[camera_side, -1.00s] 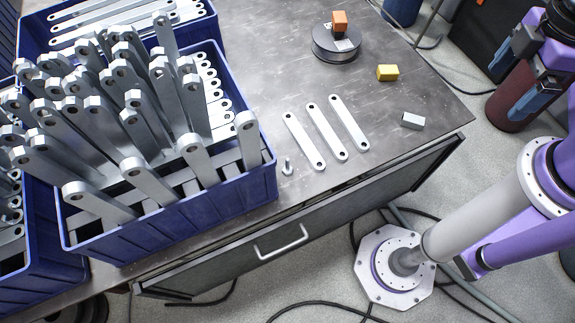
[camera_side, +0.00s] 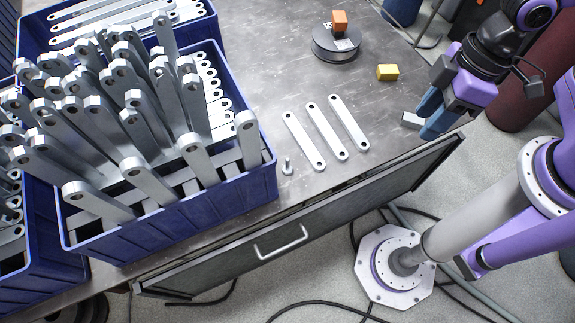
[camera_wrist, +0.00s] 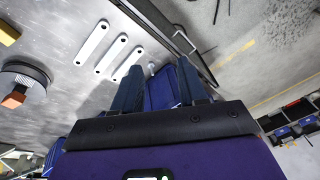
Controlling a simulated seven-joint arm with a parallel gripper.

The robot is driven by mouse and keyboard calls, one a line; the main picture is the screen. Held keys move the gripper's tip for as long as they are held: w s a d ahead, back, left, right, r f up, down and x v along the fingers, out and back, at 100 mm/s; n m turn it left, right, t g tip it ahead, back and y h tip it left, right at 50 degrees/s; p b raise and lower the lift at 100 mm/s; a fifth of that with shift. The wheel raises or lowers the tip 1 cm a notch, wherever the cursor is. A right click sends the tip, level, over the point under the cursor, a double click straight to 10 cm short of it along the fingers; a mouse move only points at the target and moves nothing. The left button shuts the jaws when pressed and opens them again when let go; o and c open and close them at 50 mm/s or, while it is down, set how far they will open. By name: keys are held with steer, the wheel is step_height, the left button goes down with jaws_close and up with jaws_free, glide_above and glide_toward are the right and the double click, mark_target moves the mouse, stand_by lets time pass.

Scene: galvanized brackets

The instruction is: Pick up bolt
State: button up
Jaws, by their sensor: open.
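The small grey bolt (camera_side: 287,166) stands upright on the dark tabletop, close to the right side of the large blue crate. In the wrist view, a small pale shape that looks like the bolt (camera_wrist: 151,66) shows between the fingers. My gripper (camera_side: 427,122) is open and empty, with blue fingers. It is over the right end of the table in the side view, well to the right of the bolt. The fingers also frame the lower middle of the wrist view (camera_wrist: 159,72).
Three flat metal brackets (camera_side: 326,132) lie between bolt and gripper. A yellow block (camera_side: 387,72) and a spool (camera_side: 335,45) bearing an orange block (camera_side: 340,20) are farther back. The blue crate (camera_side: 235,189) holds many tall brackets.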

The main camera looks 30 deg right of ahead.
steer(key=w+a+f+m+t+y, duration=0.2)
steer(key=w+a+f+m+t, duration=0.15)
steer(key=a+f, duration=0.95)
steer(key=m+t+y, duration=0.2)
steer(key=t, duration=0.4)
glide_toward(288, 169)
steer(key=shift+w+a+f+n, duration=0.15)
steer(key=shift+w+a, duration=0.15)
steer(key=shift+a, duration=0.25)
steer(key=shift+w+a+r+n, duration=0.1)
steer(key=shift+w+a, duration=0.2)
steer(key=shift+a, duration=0.3)
steer(key=shift+w+d+f+t, duration=0.2)
steer(key=shift+d+f+t, duration=0.3)
steer(key=shift+t, duration=0.45)
steer(key=shift+x, duration=3.7)
steer(key=shift+r, duration=0.1)
jaws_close()
